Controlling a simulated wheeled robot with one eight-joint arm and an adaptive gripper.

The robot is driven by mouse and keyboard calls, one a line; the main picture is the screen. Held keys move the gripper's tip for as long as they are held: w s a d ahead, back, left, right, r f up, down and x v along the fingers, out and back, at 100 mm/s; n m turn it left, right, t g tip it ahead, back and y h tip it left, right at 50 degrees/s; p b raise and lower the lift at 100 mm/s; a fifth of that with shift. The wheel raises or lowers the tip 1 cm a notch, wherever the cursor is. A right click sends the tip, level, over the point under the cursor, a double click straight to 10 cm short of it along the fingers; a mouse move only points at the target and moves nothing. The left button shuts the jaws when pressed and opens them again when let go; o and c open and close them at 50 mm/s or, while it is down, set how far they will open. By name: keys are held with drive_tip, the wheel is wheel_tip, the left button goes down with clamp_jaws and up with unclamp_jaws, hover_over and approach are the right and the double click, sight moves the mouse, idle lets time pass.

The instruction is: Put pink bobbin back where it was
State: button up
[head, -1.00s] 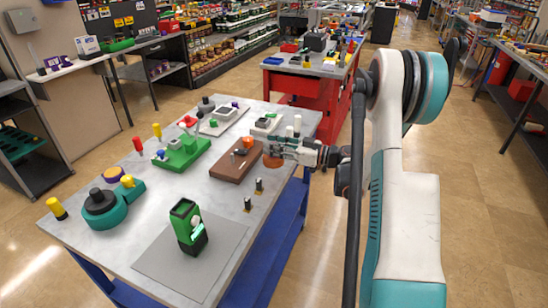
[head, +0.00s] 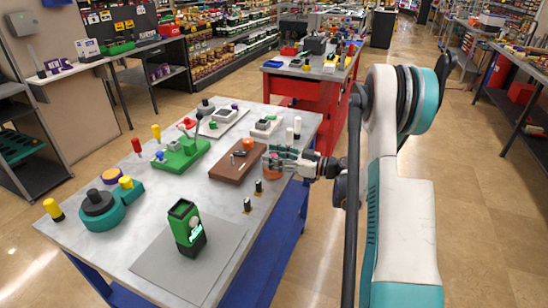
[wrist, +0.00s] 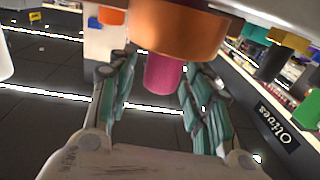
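The pink bobbin (wrist: 163,75) shows in the wrist view, which looks upside down. It stands on a wide orange-brown disc (wrist: 178,28) and lies between the two green-padded fingers of my gripper (wrist: 160,105). Gaps show between the bobbin and both fingers, so the gripper looks open around it. In the head view my gripper (head: 272,160) is at the right edge of the grey table, beside the brown board. There the fingers hide the bobbin and most of the disc.
The brown board (head: 232,170) with an orange knob (head: 247,143) is just left of the gripper. White posts (head: 293,130) stand behind it and black posts (head: 258,187) in front. A green block (head: 187,225) stands on a grey mat (head: 155,262).

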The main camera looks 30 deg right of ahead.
drive_tip(key=shift+r, duration=0.15)
drive_tip(key=shift+s+d, duration=0.25)
drive_tip(key=p+v, duration=0.2)
drive_tip(key=v, duration=0.9)
drive_tip(key=shift+p, duration=0.3)
drive_tip(key=shift+r, duration=0.1)
